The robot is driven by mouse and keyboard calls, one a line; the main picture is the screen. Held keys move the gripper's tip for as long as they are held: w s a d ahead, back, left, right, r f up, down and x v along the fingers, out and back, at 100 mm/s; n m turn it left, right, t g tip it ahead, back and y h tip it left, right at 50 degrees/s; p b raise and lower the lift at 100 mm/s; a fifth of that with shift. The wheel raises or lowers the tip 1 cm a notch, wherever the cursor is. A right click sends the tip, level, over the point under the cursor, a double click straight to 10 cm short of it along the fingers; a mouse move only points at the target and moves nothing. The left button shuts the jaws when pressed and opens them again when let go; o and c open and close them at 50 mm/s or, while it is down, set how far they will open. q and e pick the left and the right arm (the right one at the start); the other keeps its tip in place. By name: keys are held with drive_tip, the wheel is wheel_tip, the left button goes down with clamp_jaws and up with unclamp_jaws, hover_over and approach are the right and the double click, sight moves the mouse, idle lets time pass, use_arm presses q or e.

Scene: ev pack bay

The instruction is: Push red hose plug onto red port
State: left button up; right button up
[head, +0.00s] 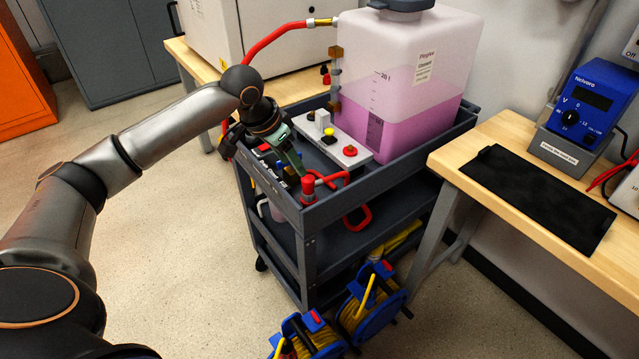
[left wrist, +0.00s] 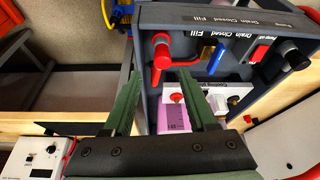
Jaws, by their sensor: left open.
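A red hose plug (head: 308,188) stands at the near corner of the grey cart, with a red hose bending away from its top. It also shows in the left wrist view (left wrist: 162,52), below the word "Fill" on the cart's edge panel. A red round port (head: 350,150) sits at the near end of the white block on the cart, beside a yellow one. My left gripper (head: 293,165) is open, its green fingers pointing down close to the plug. In the left wrist view, its fingertips (left wrist: 155,73) are apart, with the plug beyond the gap. My right gripper is not in view.
A large tank (head: 415,75) of pink liquid stands behind the white block. The cart's raised rim (head: 385,180) surrounds its top. Blue cable reels (head: 370,300) stand on the floor. A wooden bench (head: 500,215) with a black mat (head: 535,195) is at right.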

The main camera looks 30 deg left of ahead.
sight(304, 182)
use_arm(q)
drive_tip(key=shift+s, duration=0.15)
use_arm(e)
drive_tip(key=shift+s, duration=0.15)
use_arm(q)
drive_tip(key=b+x, duration=0.1)
drive_tip(key=x, duration=0.6)
drive_tip(key=shift+r, duration=0.1)
drive_tip(key=shift+f, duration=0.2)
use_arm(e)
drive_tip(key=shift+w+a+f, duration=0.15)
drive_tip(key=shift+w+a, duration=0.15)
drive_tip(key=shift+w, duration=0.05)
use_arm(q)
drive_tip(key=shift+w, duration=0.25)
